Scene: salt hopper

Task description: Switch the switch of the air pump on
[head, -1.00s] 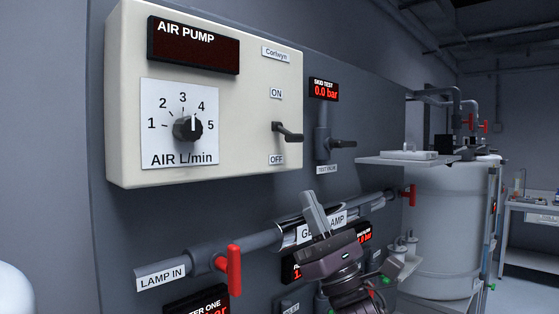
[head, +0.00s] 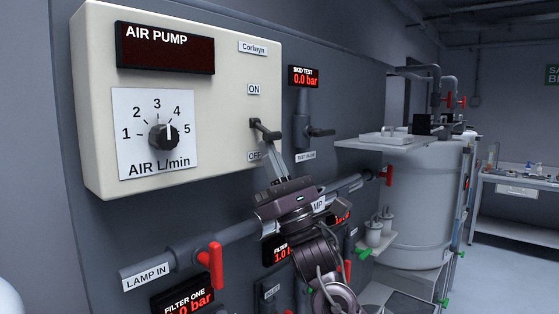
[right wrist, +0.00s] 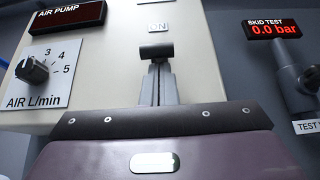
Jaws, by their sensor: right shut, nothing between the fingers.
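The air pump (head: 225,60) is a cream box on the dark panel, with a dark, blank display (head: 165,50). Its switch (head: 266,131) is a dark lever sticking out between the ON label (head: 254,89) and the OFF label. My right gripper (head: 269,153) is shut and empty, its fingertips pointing up just below the lever and partly covering the OFF label. In the right wrist view the fingers (right wrist: 158,80) reach up to the underside of the lever's end (right wrist: 157,50); whether they touch it I cannot tell. My left gripper is not in view.
The air knob (head: 163,136) is left of the switch. A test valve (head: 318,132) sits close to its right. Below run a pipe with a red-handled lamp valve (head: 213,265) and several displays. A shelf (head: 385,148) and white tank (head: 420,210) stand at right.

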